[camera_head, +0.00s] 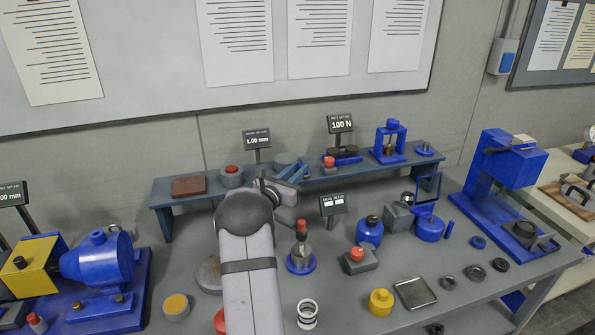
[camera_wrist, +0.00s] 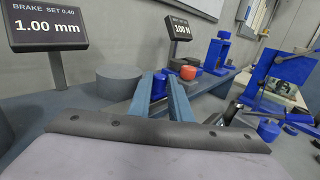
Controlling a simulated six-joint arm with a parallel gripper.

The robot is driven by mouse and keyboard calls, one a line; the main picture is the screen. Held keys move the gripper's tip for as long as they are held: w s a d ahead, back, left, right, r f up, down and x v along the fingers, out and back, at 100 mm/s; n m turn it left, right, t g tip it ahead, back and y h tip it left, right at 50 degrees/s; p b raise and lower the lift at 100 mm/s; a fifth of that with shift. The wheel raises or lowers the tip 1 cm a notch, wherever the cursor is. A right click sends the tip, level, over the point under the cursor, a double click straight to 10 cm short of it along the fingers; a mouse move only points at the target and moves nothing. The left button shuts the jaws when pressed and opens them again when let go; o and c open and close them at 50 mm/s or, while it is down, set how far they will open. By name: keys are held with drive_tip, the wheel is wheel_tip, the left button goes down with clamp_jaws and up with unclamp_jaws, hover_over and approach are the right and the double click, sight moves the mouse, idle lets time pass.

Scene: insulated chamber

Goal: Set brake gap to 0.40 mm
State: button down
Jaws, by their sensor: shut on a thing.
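The brake display (camera_head: 257,140) stands behind the shelf and reads 1.00 mm. In the wrist view the display (camera_wrist: 47,25) also reads "BRAKE SET 0.40". A grey round block (camera_wrist: 123,73) sits on the shelf just right of that display. My gripper (camera_wrist: 167,77) has its two blue-grey fingers close together, right of the grey block. A small blue part (camera_wrist: 158,87) shows between the fingers; it looks held, but its full shape is hidden. In the head view my gripper (camera_head: 297,170) is low over the shelf, and my arm hides part of the shelf and bench.
On the shelf, a red-topped grey cylinder (camera_head: 232,178) stands left of my gripper. A red-knobbed piece (camera_head: 329,163) and the 100 N display (camera_head: 341,124) stand to the right. A red-tipped blue-based post (camera_head: 301,257) is on the bench in front. A blue press (camera_head: 507,175) is far right.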

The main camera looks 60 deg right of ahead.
drive_tip(key=w+a+b, duration=0.1)
drive_tip(key=w+a, duration=0.2)
drive_tip(key=shift+w+f, duration=0.1)
drive_tip(key=shift+f, duration=0.05)
drive_tip(key=shift+w+a, duration=0.2)
drive_tip(key=shift+a, duration=0.15)
drive_tip(key=shift+s+d, duration=0.2)
drive_tip(key=shift+d, duration=0.05)
drive_tip(key=c, duration=1.9)
unclamp_jaws()
drive_tip(key=shift+w+a, duration=0.1)
drive_tip(key=shift+b, duration=0.3)
drive_tip(key=a+b, duration=0.2)
drive_tip(key=a, duration=0.5)
drive_tip(key=shift+a, duration=0.2)
drive_tip(key=shift+o, duration=0.3)
